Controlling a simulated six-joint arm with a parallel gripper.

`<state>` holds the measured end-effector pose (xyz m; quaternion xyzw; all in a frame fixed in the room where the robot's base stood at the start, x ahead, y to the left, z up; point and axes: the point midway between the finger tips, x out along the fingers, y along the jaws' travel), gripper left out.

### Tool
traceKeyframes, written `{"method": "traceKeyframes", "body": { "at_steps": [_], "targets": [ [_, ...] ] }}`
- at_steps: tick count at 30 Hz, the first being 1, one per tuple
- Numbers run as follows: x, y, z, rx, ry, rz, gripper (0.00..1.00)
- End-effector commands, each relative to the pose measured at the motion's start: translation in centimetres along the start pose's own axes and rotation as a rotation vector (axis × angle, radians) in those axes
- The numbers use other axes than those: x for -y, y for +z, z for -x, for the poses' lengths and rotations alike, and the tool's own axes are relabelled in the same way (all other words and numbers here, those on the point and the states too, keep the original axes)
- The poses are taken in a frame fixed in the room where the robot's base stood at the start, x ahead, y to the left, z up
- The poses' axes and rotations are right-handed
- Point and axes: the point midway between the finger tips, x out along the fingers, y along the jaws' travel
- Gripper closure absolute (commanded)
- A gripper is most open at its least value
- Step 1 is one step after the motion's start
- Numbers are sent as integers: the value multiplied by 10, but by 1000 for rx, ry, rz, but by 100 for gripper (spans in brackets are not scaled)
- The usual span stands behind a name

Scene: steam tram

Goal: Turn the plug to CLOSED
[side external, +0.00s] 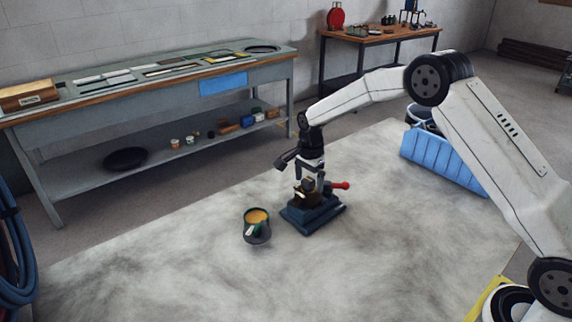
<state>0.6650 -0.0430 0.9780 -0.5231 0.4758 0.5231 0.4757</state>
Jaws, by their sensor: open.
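The plug (308,184) sits in a small brass-coloured body on a dark blue block (312,214) on the pale work surface. A red-ended handle (340,186) sticks out to the right of it. My gripper (309,176) points down directly over the plug, with its fingers at or just above the plug's top. The fingers are open. At this size I cannot tell whether they touch the plug. The plug's marking and its CLOSED position are too small to read.
A dark green pot (256,231) with yellowish contents and a pale-handled tool stands left of the block. A blue ribbed bin (440,163) stands to the right behind. A grey workbench (150,100) runs along the wall. The front of the work surface (330,285) is clear.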

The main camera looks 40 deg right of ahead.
Motion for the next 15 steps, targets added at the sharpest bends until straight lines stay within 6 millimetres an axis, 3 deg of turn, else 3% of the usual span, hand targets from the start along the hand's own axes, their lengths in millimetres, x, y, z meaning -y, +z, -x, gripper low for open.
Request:
{"method": "traceKeyframes", "body": {
  "at_steps": [15],
  "targets": [
    [0, 0, 10, 0, -1, 1, 3]
  ]
}}
